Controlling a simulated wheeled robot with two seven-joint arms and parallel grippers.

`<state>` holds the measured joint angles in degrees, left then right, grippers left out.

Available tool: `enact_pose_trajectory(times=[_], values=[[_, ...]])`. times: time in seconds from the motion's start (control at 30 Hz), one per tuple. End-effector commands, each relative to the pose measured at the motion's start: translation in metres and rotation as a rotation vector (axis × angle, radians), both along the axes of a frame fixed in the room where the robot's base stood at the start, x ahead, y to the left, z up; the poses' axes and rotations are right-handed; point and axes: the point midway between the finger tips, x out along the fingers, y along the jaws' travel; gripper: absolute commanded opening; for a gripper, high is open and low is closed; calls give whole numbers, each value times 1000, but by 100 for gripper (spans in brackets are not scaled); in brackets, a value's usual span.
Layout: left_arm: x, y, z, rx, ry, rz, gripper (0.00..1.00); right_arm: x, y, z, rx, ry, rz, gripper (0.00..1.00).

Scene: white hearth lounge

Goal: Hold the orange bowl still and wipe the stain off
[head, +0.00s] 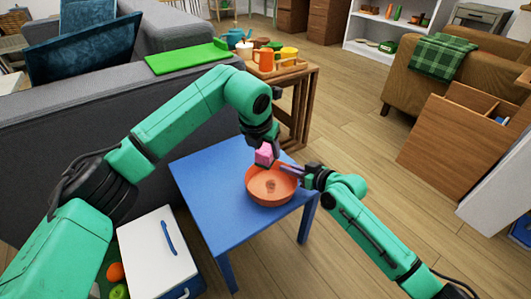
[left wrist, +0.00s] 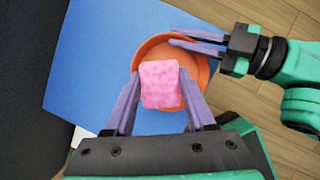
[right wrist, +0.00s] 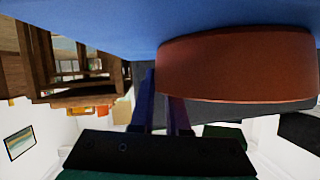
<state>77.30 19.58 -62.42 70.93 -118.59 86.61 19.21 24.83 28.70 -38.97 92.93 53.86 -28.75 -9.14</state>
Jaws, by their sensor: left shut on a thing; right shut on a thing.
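The orange bowl (head: 270,201) stands upright on the blue table (head: 210,180). A dark brownish stain (head: 270,186) shows on its inside bottom in the head view; the sponge hides it in the left wrist view. My left gripper (left wrist: 160,78) is shut on a pink sponge (left wrist: 160,86), which also shows in the head view (head: 264,155) over the bowl's far side. I cannot tell whether the sponge touches the bowl. My right gripper (head: 287,169) is shut on the bowl's right rim; the bowl's wall (right wrist: 238,72) fills much of the right wrist view.
A grey sofa (head: 60,145) borders the table on the left and back. A wooden side table (head: 310,85) with an orange mug (head: 263,60) stands behind. A white-lidded box (head: 155,255) is at front left. Bare table lies left of the bowl.

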Motion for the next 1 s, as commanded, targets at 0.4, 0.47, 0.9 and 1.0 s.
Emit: enact_pose_trajectory(times=[0.4, 0.47, 0.9, 1.0], values=[[-14, -29, -59, -5, -18, -2, 2, -1, 0, -4, -4, 7, 1, 0], [-15, -28, -65, -4, -17, -2, 2, -1, 0, -4, -5, 7, 1, 0], [-14, -28, -91, -4, -19, -2, 2, -2, 0, -5, -5, 9, 2, 0], [-14, -28, -91, -4, -19, -2, 2, -2, 0, -5, -5, 9, 2, 0]])
